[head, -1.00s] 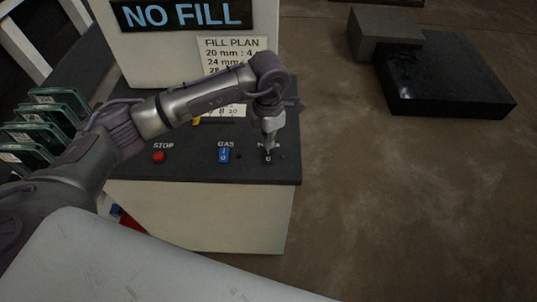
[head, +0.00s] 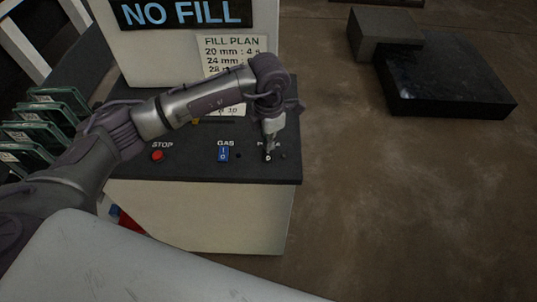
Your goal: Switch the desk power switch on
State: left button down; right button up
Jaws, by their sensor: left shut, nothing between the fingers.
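The desk power switch (head: 268,156) is a small dark switch at the right of the black desk panel, under a label that my gripper partly covers. A "0" mark shows on its lower part. My left gripper (head: 268,148) points down, shut and empty, with its tip at the top of the switch. I cannot tell whether it touches. The gripper hides the switch's upper part, so its position is unclear. My right gripper is not in view.
Left of the switch are the blue GAS switch (head: 223,154) and the red STOP button (head: 157,155). A fill plan sheet (head: 232,50) and a "NO FILL" sign (head: 185,13) stand behind my arm. Green-edged panes (head: 45,125) stand at the left.

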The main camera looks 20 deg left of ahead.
pick_arm(q)
jog(key=shift+f+b, duration=0.6)
jog(key=shift+f, duration=0.15)
jog(key=shift+r, duration=0.15)
jog(key=shift+r+p, duration=1.7)
jog(key=shift+r, duration=1.7)
